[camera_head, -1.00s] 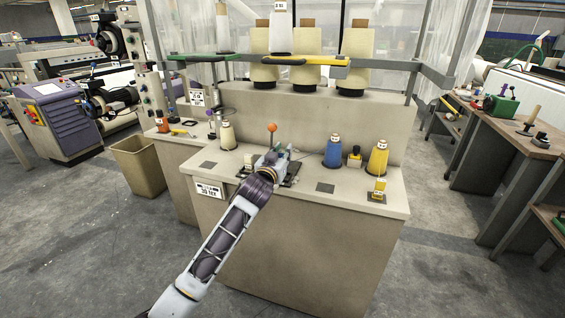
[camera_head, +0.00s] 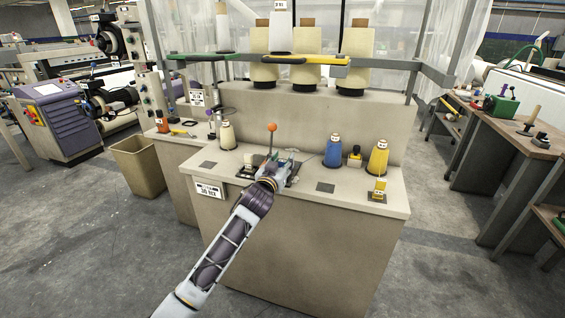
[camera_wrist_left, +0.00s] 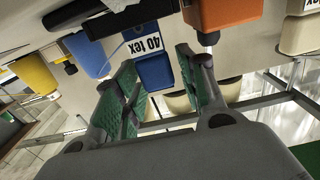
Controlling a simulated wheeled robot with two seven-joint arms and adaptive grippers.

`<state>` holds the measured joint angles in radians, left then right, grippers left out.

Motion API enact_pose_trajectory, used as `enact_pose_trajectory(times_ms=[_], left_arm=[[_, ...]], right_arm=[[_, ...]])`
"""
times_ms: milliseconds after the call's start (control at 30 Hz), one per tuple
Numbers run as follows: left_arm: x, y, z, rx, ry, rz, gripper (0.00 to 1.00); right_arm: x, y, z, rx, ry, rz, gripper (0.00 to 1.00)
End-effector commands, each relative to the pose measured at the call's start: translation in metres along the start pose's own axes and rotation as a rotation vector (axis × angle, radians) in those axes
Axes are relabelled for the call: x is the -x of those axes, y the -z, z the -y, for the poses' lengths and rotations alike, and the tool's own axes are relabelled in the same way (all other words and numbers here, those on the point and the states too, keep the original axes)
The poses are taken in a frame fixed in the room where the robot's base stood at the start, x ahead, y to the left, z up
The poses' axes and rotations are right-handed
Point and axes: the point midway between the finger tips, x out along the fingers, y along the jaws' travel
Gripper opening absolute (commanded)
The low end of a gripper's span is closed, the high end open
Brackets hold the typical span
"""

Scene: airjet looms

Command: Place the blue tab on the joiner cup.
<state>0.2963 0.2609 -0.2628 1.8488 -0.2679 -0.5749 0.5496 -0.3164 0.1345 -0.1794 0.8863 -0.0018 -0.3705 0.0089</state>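My left gripper (camera_head: 278,168) is over the middle of the beige stand's top, in front of the joiner (camera_head: 292,170), a small device on a dark plate that my gripper partly covers. In the left wrist view my gripper (camera_wrist_left: 165,85) has its two green-padded fingers spread apart. A blue piece (camera_wrist_left: 155,73), possibly the blue tab, shows beyond the gap, by a white "40 tex" label (camera_wrist_left: 146,38). I cannot tell whether either finger touches it. The joiner cup cannot be made out. My right gripper is not in view.
An orange-knobbed lever (camera_head: 271,127) stands behind my gripper. A cream cone (camera_head: 228,135) is to the left; a blue cone (camera_head: 333,151) and a yellow cone (camera_head: 377,158) are to the right. A rail (camera_head: 390,65) crosses above.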

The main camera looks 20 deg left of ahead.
Motion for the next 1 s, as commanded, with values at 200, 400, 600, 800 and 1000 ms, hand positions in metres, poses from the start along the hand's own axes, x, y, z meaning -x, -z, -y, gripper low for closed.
enact_pose_trajectory(times_ms=[200,400,600,800,1000], left_arm=[[0.0,0.0,0.0,0.0,0.0,0.0,0.45],[0.0,0.002,0.0,-0.001,0.0,-0.001,0.45],[0.007,0.002,0.0,0.0,0.0,0.0,0.45],[0.024,0.002,0.0,0.001,0.0,0.002,0.45],[0.043,0.002,0.0,0.0,-0.001,0.0,0.45]], right_arm=[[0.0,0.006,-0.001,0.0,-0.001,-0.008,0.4],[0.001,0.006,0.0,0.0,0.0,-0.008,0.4],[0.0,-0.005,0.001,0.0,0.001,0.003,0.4],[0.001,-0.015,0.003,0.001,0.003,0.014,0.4],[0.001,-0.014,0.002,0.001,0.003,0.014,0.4]])
